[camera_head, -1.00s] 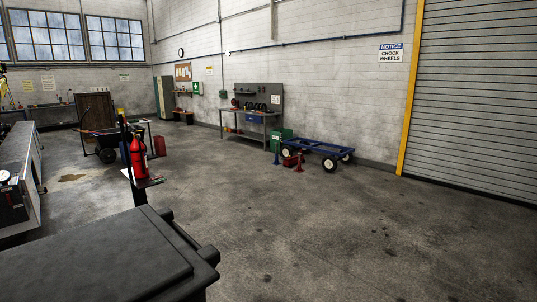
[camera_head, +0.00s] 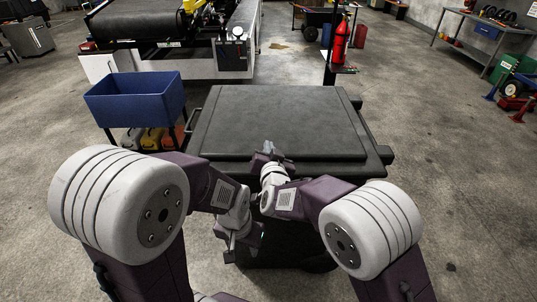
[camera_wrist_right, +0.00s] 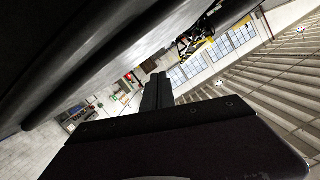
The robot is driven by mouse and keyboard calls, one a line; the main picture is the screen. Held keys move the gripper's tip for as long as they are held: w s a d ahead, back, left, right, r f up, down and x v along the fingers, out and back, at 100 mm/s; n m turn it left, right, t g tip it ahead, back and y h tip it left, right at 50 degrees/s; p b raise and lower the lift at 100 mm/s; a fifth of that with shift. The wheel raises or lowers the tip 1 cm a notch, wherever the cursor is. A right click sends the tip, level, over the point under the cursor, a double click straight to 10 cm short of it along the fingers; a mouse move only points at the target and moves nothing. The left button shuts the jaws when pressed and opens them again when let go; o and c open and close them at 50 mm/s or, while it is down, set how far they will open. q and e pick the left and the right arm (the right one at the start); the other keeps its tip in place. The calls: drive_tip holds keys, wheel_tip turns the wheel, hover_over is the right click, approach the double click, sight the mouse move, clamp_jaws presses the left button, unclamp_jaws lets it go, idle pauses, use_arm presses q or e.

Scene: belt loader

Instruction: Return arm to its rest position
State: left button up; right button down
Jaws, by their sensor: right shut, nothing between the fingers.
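My right arm comes in from the right in the head view, bent inward. Its gripper (camera_head: 268,150) is at the near edge of the black cart top (camera_head: 270,108); I cannot tell whether it touches. In the right wrist view its dark fingers (camera_wrist_right: 157,88) are together with nothing between them. My left arm comes in from the left. Its gripper (camera_head: 240,252) hangs lower, in front of the cart, and its fingers are too unclear to tell if they are open. A dark surface fills the upper left of the right wrist view, close to the gripper.
A blue bin (camera_head: 135,101) stands left of the cart, above several coloured items. The belt loader (camera_head: 150,22) is behind. A red fire extinguisher (camera_head: 340,42) stands behind right. The floor right of the cart is clear.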

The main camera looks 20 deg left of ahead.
drive_tip(key=shift+v, duration=1.7)
